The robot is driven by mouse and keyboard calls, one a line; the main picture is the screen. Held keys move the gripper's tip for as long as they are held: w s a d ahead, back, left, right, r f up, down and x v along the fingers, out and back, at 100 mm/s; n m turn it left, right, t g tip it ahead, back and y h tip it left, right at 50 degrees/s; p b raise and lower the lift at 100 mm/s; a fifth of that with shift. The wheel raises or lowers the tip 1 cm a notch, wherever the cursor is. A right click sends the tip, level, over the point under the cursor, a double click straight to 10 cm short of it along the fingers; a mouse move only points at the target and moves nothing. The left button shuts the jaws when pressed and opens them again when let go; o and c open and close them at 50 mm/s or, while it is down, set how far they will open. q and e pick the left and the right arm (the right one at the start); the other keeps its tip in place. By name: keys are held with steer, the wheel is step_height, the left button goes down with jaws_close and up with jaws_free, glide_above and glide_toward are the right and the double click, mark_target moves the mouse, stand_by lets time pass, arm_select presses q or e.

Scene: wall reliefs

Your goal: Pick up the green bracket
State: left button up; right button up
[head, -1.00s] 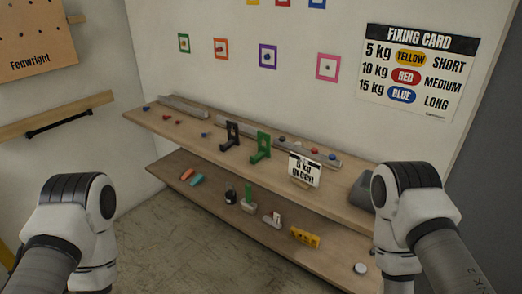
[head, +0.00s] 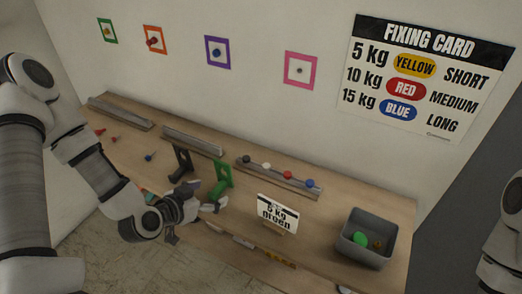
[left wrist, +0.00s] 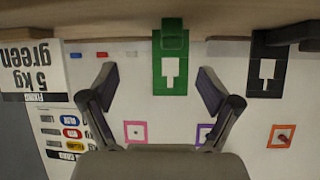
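The green bracket (head: 222,174) stands upright on the wooden shelf, to the right of a black bracket (head: 182,163). In the left wrist view, which is upside down, the green bracket (left wrist: 170,68) shows its plate with a keyhole-like slot, ahead of and between my fingers. My left gripper (head: 203,199) is open at the shelf's front, close to the bracket's foot and partly covering it.
A sign reading 5 kg green (head: 277,212) stands right of the bracket. A grey bin (head: 366,238) with a green piece stands farther right. Grey rails (head: 192,141) lie behind. Coloured frames (head: 217,52) and a fixing card (head: 425,80) are on the wall.

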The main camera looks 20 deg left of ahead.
mark_target(222, 165)
arm_select(q)
steer(key=shift+n+t+y, duration=0.3)
steer(key=shift+n+t, duration=0.3)
steer(key=w+r, duration=0.2)
steer(key=w+r+b, duration=0.1)
steer(key=r, duration=0.1)
steer(key=shift+a, duration=0.35)
steer(key=p+x, duration=0.1)
steer(key=x, duration=0.4)
steer(key=shift+r, duration=0.1)
steer(key=shift+w+d, duration=0.15)
steer(key=shift+w, duration=0.1)
arm_select(e)
steer(key=shift+s+d+r, duration=0.15)
steer(key=shift+s+r, duration=0.05)
steer(key=shift+r, duration=0.2)
arm_select(q)
steer(key=c, duration=0.9)
jaws_close()
